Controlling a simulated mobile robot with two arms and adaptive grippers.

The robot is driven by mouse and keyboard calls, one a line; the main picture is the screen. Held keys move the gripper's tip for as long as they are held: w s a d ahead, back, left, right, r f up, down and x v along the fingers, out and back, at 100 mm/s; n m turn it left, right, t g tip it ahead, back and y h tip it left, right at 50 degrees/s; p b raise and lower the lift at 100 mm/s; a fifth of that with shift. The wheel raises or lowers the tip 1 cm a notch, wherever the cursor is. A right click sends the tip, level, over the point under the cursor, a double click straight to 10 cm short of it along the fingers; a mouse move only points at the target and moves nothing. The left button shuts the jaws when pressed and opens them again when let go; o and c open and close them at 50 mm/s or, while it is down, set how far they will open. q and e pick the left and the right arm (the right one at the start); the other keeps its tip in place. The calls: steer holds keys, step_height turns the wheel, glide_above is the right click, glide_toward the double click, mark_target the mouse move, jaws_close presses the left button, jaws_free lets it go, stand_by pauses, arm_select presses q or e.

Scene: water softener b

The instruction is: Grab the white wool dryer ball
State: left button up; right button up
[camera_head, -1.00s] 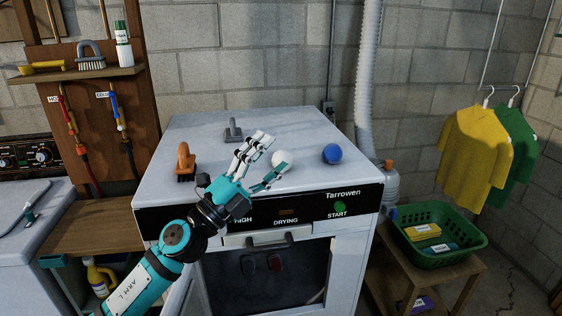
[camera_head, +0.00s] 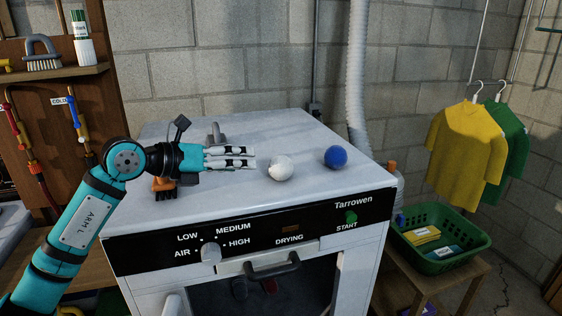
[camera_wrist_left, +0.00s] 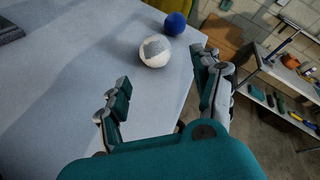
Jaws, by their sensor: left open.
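The white wool dryer ball (camera_head: 281,168) rests on top of the dryer, near the middle of its front part. In the left wrist view the ball (camera_wrist_left: 155,51) shows a grey patch and lies ahead of the fingers, roughly between their lines. My left gripper (camera_head: 254,157) is above the dryer top, just left of the ball and pointing at it, with a small gap between. In the left wrist view my left gripper (camera_wrist_left: 163,88) is open and empty, one finger on each side. My right gripper is not in view.
A blue ball (camera_head: 336,157) sits right of the white one. An orange-handled brush (camera_head: 163,185) and a grey-handled tool (camera_head: 216,134) are partly behind my left arm. The dryer top (camera_head: 330,187) is clear around the white ball. A green basket (camera_head: 462,262) stands lower right.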

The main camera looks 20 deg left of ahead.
mark_target(271, 165)
arm_select(q)
steer(key=x, duration=0.2)
steer(key=p+x, duration=0.1)
steer(key=x, duration=0.1)
steer(key=shift+w+a, duration=0.15)
steer(key=shift+a, duration=0.15)
steer(key=p+x, duration=0.1)
steer(key=x, duration=0.1)
steer(key=shift+w+d+f, duration=0.15)
steer(key=shift+w+d, duration=0.1)
steer(key=shift+w, duration=0.05)
steer(key=p+x, duration=0.2)
steer(key=x, duration=0.1)
steer(key=shift+w+f, duration=0.15)
steer(key=shift+w, duration=0.25)
steer(key=shift+w+d+f+p, duration=0.15)
steer(key=shift+w+d+p, duration=0.1)
steer(key=shift+p, duration=0.1)
steer(key=shift+d+f, duration=0.1)
steer(key=c, duration=0.9)
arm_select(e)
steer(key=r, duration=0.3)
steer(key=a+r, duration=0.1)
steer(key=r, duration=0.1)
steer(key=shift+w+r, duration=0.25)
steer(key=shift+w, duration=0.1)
